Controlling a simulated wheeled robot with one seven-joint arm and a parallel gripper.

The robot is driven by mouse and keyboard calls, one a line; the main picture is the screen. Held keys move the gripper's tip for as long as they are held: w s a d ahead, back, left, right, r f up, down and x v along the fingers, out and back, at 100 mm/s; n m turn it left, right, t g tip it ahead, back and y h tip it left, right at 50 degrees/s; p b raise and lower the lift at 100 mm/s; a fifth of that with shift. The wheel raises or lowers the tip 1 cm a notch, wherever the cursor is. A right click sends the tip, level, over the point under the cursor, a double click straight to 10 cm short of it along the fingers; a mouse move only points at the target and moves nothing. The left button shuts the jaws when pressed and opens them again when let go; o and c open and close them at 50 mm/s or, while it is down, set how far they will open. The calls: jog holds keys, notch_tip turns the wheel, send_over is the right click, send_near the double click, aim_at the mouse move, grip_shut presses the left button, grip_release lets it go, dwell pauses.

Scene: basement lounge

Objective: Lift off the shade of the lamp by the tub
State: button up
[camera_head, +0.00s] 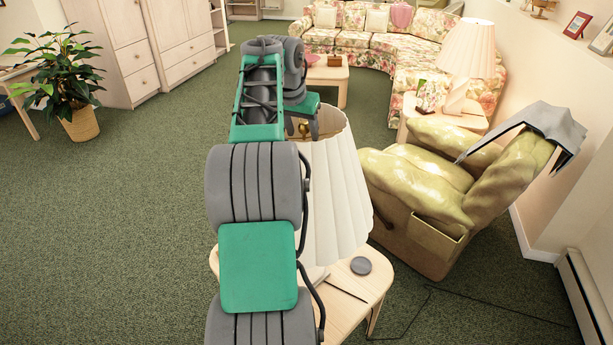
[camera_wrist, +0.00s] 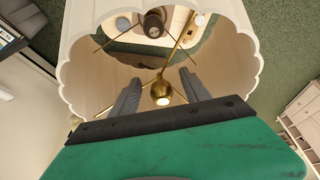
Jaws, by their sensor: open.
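The pleated cream lampshade (camera_head: 338,195) stands over a small pale wood table (camera_head: 372,290), partly hidden behind my arm. In the wrist view I look down into the open top of the shade (camera_wrist: 85,75). Thin brass arms cross its opening and meet at a round brass knob (camera_wrist: 161,93), which also shows in the head view (camera_head: 304,130). My gripper (camera_wrist: 160,78) is open, its two dark fingers on either side of the knob with gaps visible. No bathtub is in view; a yellow-green armchair (camera_head: 430,175) stands beside the lamp.
A second pleated lamp (camera_head: 466,58) stands on a side table behind the armchair. A grey round disc (camera_head: 360,265) lies on the near table. A dark cord runs over the floor at right. Open carpet (camera_head: 110,230) lies at left.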

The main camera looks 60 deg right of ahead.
jog(key=x, duration=0.2)
jog(key=p+x, duration=0.1)
jog(key=x, duration=0.2)
jog(key=shift+d+r, duration=0.15)
jog(key=shift+d, duration=0.1)
grip_shut()
dwell(1.0)
